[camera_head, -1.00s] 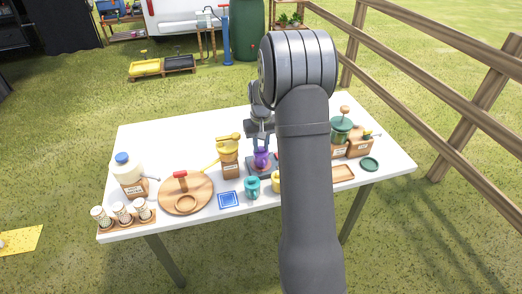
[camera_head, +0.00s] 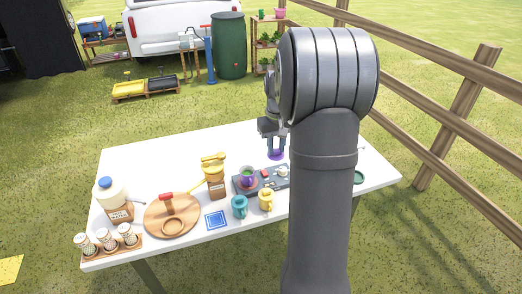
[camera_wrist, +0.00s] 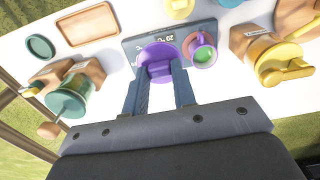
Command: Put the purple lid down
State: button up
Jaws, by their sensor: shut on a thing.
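The purple lid (camera_wrist: 157,56) is between the fingertips of my gripper (camera_wrist: 160,80) in the wrist view, and my gripper is shut on it. In the head view the lid (camera_head: 276,155) hangs under my gripper (camera_head: 275,145), seemingly above the table just behind a dark grey scale. A purple cup (camera_head: 247,176) with green contents stands on the scale's left part, uncovered; it also shows in the wrist view (camera_wrist: 203,54) beside the lid. The gap between the lid and the surface under it cannot be told.
A green jar (camera_wrist: 70,100) and wooden tray (camera_wrist: 90,25) lie on the other side. The white table (camera_head: 150,160) is clear behind.

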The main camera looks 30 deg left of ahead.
jog(key=shift+d+r, duration=0.2)
jog(key=shift+d, duration=0.15)
jog(key=s+a+f, duration=0.4)
jog(key=s+a, duration=0.3)
jog(key=s, duration=0.2)
jog(key=s+a+f, duration=0.5)
jog(key=s+a, duration=0.2)
jog(key=s, duration=0.3)
notch_tip(320, 180, down, 5)
jog(key=shift+f, duration=2.3)
jog(key=shift+f, duration=0.1)
jog(key=o, duration=1)
jog(key=shift+c, duration=0.2)
